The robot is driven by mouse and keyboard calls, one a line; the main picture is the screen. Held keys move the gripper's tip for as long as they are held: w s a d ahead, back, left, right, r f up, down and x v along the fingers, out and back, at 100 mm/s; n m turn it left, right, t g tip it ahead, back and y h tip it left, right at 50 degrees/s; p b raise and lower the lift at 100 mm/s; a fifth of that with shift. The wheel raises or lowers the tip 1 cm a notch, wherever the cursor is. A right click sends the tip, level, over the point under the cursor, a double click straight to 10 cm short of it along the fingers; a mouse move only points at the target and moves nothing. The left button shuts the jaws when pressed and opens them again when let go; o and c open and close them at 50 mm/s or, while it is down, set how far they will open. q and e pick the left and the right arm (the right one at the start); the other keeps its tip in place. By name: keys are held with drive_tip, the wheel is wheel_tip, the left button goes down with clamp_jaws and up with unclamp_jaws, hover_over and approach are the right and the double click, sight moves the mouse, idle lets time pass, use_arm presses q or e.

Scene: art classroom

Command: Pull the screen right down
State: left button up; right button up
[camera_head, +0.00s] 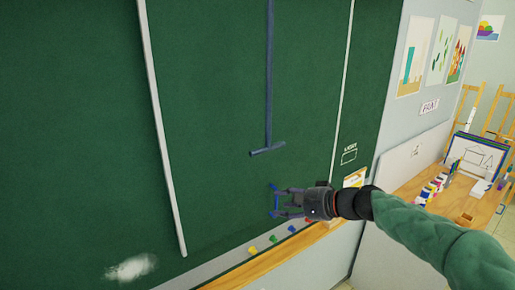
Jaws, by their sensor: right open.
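A dark blue pull bar (267,151) hangs at the end of a long blue strip (269,75) in front of the green chalkboard (70,120). The strip runs up out of the top of the view. No separate screen surface can be made out. My right gripper (274,201) is open and empty, a little below the pull bar and apart from it in the picture. Its fingers point left. My left gripper is not in view.
A pale rod (160,125) and a thin white line (342,85) run down the board on either side. A wooden ledge (275,257) with coloured pieces (273,238) lies below. A wooden table (433,196) with art supplies stands at right, near easels (502,115).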

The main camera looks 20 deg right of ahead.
drive_tip(key=t+y+p, duration=0.2)
approach(260, 153)
use_arm(q)
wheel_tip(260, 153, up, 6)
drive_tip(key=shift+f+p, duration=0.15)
drive_tip(key=shift+p, duration=1.1)
use_arm(e)
drive_tip(key=shift+n, duration=0.4)
drive_tip(key=x, duration=1.1)
drive_tip(key=shift+d+f, duration=0.1)
drive_tip(key=shift+d, duration=0.05)
drive_tip(key=shift+c, duration=0.3)
clamp_jaws()
